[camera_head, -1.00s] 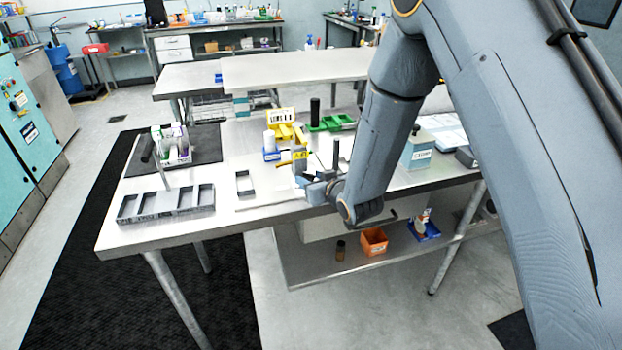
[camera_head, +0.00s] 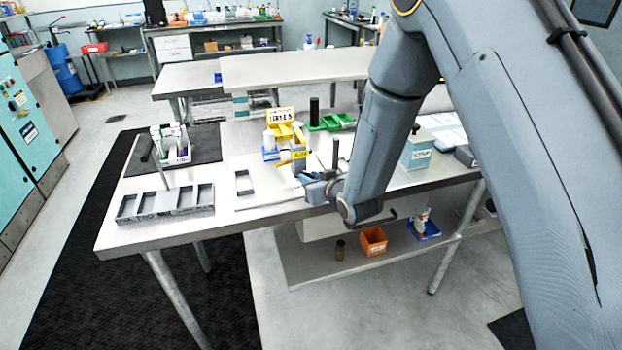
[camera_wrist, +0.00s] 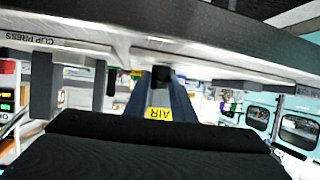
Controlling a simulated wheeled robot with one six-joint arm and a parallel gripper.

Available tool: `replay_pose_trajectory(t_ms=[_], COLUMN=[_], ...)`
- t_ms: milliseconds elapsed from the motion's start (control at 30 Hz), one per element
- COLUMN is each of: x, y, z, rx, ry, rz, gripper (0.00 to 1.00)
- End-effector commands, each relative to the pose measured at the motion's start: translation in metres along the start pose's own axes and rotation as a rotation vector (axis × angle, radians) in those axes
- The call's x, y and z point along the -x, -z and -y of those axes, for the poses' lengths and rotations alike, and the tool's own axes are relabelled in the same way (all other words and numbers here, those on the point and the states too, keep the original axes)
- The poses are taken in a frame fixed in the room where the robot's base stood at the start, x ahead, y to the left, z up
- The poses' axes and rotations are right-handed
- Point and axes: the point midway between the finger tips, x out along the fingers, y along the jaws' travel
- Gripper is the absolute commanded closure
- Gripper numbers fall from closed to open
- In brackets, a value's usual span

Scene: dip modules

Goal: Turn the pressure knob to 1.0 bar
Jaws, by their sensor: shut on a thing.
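The knob's scale and pointer cannot be read. In the head view the knob is hidden behind my gripper and arm.
A grey divided tray (camera_head: 165,217) lies at the bench's front left. A labelled teal box (camera_head: 417,151) stands right of my arm. An orange bin (camera_head: 373,241) is on the shelf below. The bench between the divided tray and gripper is mostly clear.

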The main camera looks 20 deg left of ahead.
Motion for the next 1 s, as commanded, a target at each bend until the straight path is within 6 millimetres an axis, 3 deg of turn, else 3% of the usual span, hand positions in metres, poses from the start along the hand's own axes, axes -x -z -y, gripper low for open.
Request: replay_pose_trajectory(t_ms=[467, 500, 600, 1000], x=[-0.0003, -0.0003, -0.0002, 0.0054], y=[0.001, 0.001, 0.0009, 0.0006], z=[0.0023, 0.0023, 0.0017, -0.0008], rx=[0.003, 0.003, 0.002, 0.0], ry=[0.005, 0.005, 0.004, 0.0], rz=[-0.002, -0.002, -0.002, -0.002], gripper=[0.99, 0.75, 0.59, 0.58])
